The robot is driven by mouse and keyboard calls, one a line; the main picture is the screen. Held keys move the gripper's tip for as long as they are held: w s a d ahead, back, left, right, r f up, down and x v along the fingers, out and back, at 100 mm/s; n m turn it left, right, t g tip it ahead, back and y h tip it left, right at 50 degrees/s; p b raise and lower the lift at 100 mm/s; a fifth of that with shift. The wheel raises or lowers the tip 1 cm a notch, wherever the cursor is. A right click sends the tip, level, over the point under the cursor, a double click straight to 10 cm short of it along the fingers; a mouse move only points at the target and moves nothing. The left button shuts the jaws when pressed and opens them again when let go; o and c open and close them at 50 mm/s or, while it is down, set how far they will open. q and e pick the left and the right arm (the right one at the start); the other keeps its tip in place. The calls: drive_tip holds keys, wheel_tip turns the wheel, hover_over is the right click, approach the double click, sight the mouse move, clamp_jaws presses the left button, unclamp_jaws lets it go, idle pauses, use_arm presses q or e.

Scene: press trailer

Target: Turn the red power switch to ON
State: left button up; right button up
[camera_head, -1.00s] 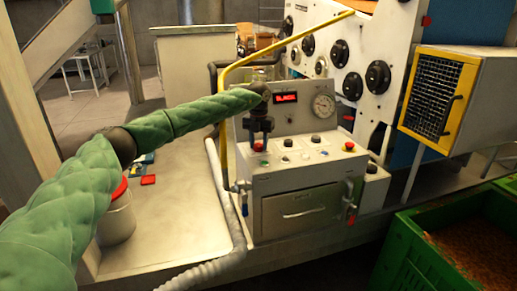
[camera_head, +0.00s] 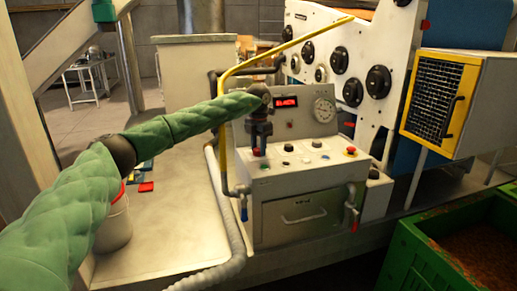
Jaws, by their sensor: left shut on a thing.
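The control box (camera_head: 300,180) stands in the middle, with buttons on its sloped top and a lit red display (camera_head: 286,102). My left gripper (camera_head: 258,150) points down at the left part of this top. It is shut on the red power switch (camera_head: 257,153), of which only a small red bit shows below the fingers. The fingers hide the rest, so I cannot read the switch's position or label. My right gripper is out of view.
A red button (camera_head: 351,151) sits on the panel's right side, below a round gauge (camera_head: 324,110). A yellow bent pipe (camera_head: 224,130) and a grey hose (camera_head: 225,210) run left of the box. A green crate (camera_head: 420,255) stands front right.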

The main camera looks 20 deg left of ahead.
sight(258, 149)
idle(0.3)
use_arm(q)
drive_tip(key=o, duration=1)
wheel_tip(258, 149, up, 6)
drive_tip(key=shift+r+b, duration=0.1)
drive_tip(key=shift+b, duration=0.8)
drive_tip(key=shift+r, duration=0.85)
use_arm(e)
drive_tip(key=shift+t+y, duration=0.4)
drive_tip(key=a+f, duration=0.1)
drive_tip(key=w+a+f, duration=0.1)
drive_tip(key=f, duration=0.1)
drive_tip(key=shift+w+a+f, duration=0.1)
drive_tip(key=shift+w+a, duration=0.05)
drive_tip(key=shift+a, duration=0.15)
use_arm(q)
drive_tip(key=shift+w, duration=0.1)
